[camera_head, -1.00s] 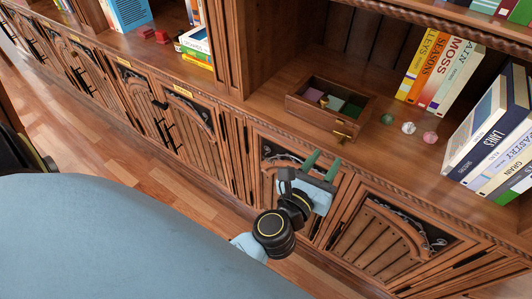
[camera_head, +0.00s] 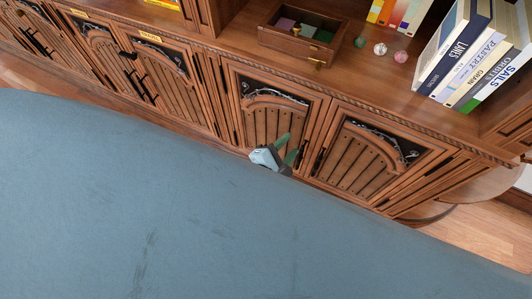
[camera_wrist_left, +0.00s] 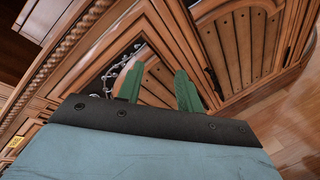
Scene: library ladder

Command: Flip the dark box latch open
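The dark wooden box (camera_head: 285,43) stands on the cabinet ledge at the top of the head view. Small coloured pieces lie in its compartments. A brass latch (camera_head: 318,63) is on its front, near the right corner; its exact position is too small to tell. My left gripper (camera_head: 290,143) is in front of the cabinet doors, below the box and well apart from it. In the left wrist view its two green fingers (camera_wrist_left: 160,68) are spread with nothing between them. The box does not show there. My right gripper is out of view.
Three small balls, green (camera_head: 360,41), pale (camera_head: 380,48) and pink (camera_head: 401,56), lie right of the box. Leaning books (camera_head: 470,65) stand further right. Carved cabinet doors (camera_head: 270,119) lie below the ledge. My own blue-grey part hides the lower left.

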